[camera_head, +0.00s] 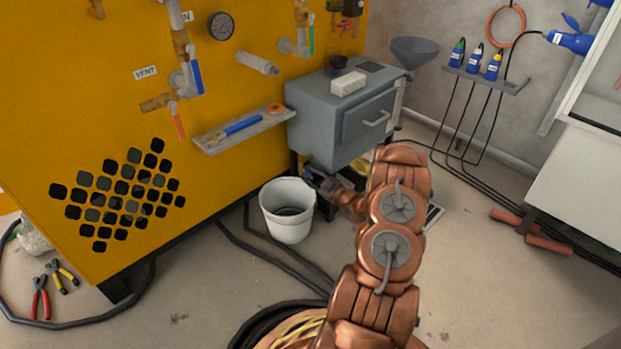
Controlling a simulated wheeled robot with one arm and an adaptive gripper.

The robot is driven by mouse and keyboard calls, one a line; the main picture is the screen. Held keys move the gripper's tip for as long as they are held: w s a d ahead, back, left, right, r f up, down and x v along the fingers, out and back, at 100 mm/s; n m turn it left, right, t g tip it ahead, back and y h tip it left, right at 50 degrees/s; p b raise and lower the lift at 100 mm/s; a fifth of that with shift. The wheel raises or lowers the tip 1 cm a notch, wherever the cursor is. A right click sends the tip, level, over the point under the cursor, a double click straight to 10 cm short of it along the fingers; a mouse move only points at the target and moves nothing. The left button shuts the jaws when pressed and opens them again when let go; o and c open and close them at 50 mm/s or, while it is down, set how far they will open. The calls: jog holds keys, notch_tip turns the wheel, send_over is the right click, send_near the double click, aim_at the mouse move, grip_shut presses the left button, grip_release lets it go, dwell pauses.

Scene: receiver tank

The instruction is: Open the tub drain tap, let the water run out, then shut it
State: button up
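A grey metal tub (318,108) on legs stands against the right end of the yellow cabinet. A white bucket (288,222) stands upright on the floor below the tub's left front, with a dark interior. My copper-coloured arm reaches in from the lower right. My gripper (312,176) is at the bucket's right rim, under the tub's lower edge. It is small, dark and partly turned away, so I cannot tell whether its fingers are open or shut. The drain tap cannot be made out; it may be hidden by my gripper and wrist. No running water is visible.
The yellow cabinet (90,110) carries a gauge (221,26), pipes and valves. A shelf (243,130) with tools juts out left of the tub. Black hoses (265,253) cross the floor. Pliers (41,298) lie at the lower left. The floor left of the bucket is mostly clear.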

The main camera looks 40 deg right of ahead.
grip_shut()
dwell(0.3)
jog(key=shift+a, duration=0.15)
